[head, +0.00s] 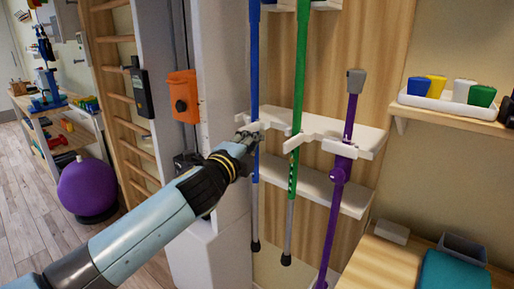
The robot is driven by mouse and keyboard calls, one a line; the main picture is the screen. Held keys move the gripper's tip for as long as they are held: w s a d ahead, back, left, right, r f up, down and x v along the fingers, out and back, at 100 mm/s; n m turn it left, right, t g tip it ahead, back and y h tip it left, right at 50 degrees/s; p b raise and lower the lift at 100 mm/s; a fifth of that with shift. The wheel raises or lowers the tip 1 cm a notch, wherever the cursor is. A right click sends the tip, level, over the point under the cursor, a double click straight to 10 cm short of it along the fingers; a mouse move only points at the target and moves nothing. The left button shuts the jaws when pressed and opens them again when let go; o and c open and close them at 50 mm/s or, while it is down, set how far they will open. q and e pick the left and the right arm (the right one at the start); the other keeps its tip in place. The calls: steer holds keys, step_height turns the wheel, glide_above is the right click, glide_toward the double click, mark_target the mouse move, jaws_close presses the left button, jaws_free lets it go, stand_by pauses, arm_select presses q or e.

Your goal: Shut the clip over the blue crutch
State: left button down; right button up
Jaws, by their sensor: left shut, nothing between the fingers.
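The blue crutch (255,70) hangs upright at the left end of a white wall rack (325,126). Its white clip (259,126) shows as a short bar across the front of the shaft at rack height. My left gripper (250,136) is shut and empty, right at the clip and in front of the crutch. It hides part of the clip and shaft, so I cannot tell whether it touches the clip or whether the clip is fully closed. My right gripper is not in view.
A green crutch (300,65) and a purple crutch (335,200) stand in the rack to the right, with white clips near them. An orange box (183,96) is on the pillar at left. A shelf (460,119) at right holds a tray of coloured items.

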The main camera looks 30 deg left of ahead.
arm_select(q)
steer(key=shift+a, duration=0.5)
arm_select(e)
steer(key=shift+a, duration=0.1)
arm_select(q)
steer(key=shift+s+a+m+h+p, duration=0.1)
steer(key=shift+a+m+h+p, duration=0.3)
steer(key=shift+h, duration=0.3)
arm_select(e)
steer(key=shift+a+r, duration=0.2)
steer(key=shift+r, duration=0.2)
arm_select(q)
steer(key=shift+h+p, duration=0.3)
steer(key=shift+h, duration=0.1)
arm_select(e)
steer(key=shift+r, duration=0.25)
